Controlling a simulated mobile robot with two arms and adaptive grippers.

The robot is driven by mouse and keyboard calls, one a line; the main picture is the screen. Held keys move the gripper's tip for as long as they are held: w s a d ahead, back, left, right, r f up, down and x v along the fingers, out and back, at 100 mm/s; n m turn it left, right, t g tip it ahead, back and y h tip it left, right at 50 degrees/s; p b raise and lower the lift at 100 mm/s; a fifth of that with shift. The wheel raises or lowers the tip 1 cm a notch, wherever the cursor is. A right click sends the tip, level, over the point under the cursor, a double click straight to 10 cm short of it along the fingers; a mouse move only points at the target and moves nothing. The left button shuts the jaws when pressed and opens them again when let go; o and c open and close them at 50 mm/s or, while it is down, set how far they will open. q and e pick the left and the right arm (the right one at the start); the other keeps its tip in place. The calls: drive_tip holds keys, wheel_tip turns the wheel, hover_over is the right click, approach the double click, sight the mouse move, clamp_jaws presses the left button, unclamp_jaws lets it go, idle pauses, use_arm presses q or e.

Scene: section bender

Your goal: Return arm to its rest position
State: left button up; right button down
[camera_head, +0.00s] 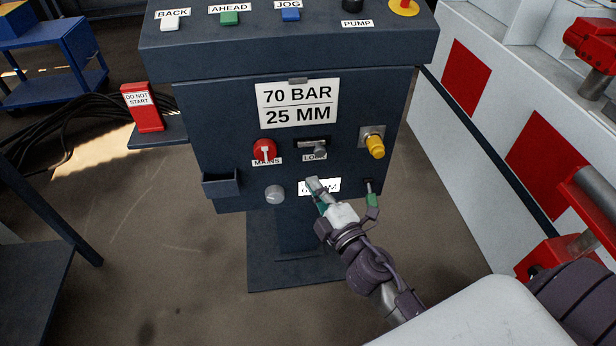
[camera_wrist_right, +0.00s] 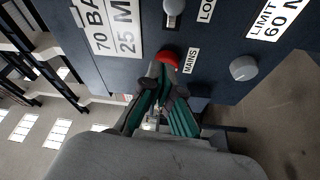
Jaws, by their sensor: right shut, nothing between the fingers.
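My right gripper (camera_head: 316,186) reaches in from the lower right in the head view. It is shut and empty, in front of the lower part of the dark control panel (camera_head: 225,110), and hides much of the "MM" label there. In the wrist view its green-lined fingers (camera_wrist_right: 162,82) come together over the panel, overlapping the edge of the red MAINS knob (camera_wrist_right: 169,56). In the head view the knob (camera_head: 264,150) is up and left of the fingertips, apart from them in the picture. Whether the fingertips touch the panel cannot be told. My left gripper is not in view.
A grey knob (camera_head: 275,194) and a yellow knob (camera_head: 375,146) stick out of the panel. A small bin (camera_head: 221,186) juts out at left. A red DO NOT START block (camera_head: 142,107) stands on a ledge. A white machine with red squares (camera_head: 547,176) stands at right.

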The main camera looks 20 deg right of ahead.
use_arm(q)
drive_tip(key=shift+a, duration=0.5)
use_arm(e)
drive_tip(key=shift+s, duration=0.15)
drive_tip(key=s+d+f+m+g+h+p, duration=0.1)
drive_tip(key=s+f+m+g+p, duration=0.2)
drive_tip(key=f, duration=1.2)
drive_tip(key=s+f+m+g, duration=0.4)
drive_tip(key=s+f+g, duration=0.15)
drive_tip(key=f, duration=0.95)
use_arm(q)
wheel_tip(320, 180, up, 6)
drive_tip(key=p, duration=0.3)
use_arm(e)
drive_tip(key=s+f+m+g, duration=0.2)
drive_tip(key=s+f, duration=0.4)
drive_tip(key=s, duration=0.4)
drive_tip(key=s+f+m+g, duration=0.2)
drive_tip(key=s+f+g, duration=0.2)
drive_tip(key=s, duration=0.7)
drive_tip(key=s+f+m+g, duration=0.2)
drive_tip(key=s+f+g, duration=0.1)
drive_tip(key=s+f, duration=0.5)
drive_tip(key=s, duration=0.3)
drive_tip(key=shift+s+d+f+m, duration=0.2)
drive_tip(key=shift+d+m, duration=0.05)
drive_tip(key=shift+m, duration=0.15)
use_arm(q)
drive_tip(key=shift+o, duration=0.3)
